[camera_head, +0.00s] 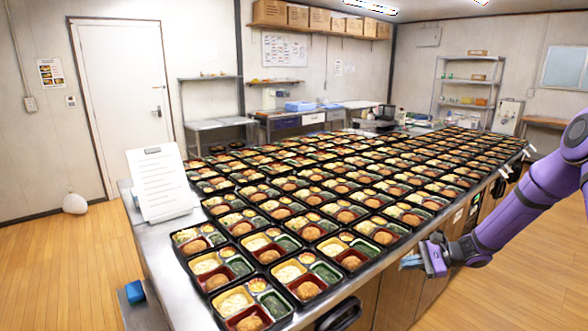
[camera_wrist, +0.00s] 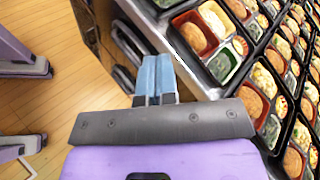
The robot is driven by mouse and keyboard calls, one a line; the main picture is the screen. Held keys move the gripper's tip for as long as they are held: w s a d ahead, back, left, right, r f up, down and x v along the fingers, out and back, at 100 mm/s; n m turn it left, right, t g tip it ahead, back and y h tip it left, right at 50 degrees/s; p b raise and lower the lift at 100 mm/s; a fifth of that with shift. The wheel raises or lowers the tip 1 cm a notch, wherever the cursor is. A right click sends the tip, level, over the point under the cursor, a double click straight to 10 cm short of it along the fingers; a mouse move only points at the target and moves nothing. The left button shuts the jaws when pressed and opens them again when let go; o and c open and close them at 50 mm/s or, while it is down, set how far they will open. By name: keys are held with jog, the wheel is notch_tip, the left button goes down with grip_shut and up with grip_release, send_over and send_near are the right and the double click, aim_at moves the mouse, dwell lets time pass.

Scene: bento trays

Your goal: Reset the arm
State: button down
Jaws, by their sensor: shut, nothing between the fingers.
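My purple arm comes in from the right in the head view. My gripper (camera_head: 411,263) is at the right edge of the counter, beside the nearest bento trays. In the wrist view my gripper (camera_wrist: 153,98) has its two blue fingers side by side, touching, with nothing between them. The fingers point toward the counter's side and edge. Rows of black bento trays (camera_head: 290,268) with rice, browned patties and greens cover the steel counter (camera_head: 152,240). Some trays (camera_wrist: 222,66) also show at the right of the wrist view, apart from the fingers.
A white sign (camera_head: 160,183) stands at the counter's left end. The counter's front edge runs close to my gripper. The wooden floor (camera_head: 500,270) to the right is open. A door (camera_head: 122,105), shelves (camera_head: 467,90) and cardboard boxes (camera_head: 298,15) are at the back.

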jog(key=s+a+r+n+g+h, duration=0.1)
jog(key=s+a+r+n+h, duration=0.15)
jog(key=s+r, duration=0.45)
jog(key=s+a+r+n+g+h, duration=0.1)
jog(key=s+r+n+h, duration=0.25)
jog(key=r, duration=0.65)
jog(key=s+a+r+n+g+h, duration=0.1)
jog(key=s+a+r+n+h, duration=0.15)
jog(key=s+r, duration=0.45)
jog(key=s+d+r+n+t+h, duration=0.1)
jog(key=s+r+n, duration=0.1)
jog(key=s, duration=0.4)
jog(key=s+d+r+n+t+h, duration=0.1)
jog(key=s+r+t+h, duration=0.1)
jog(key=s+r, duration=0.3)
jog(key=s+d+r+n+t+h, duration=0.1)
jog(key=s+r+n+t+h, duration=0.1)
jog(key=s, duration=0.7)
jog(key=shift+r+n, duration=0.35)
jog(key=shift+r, duration=0.45)
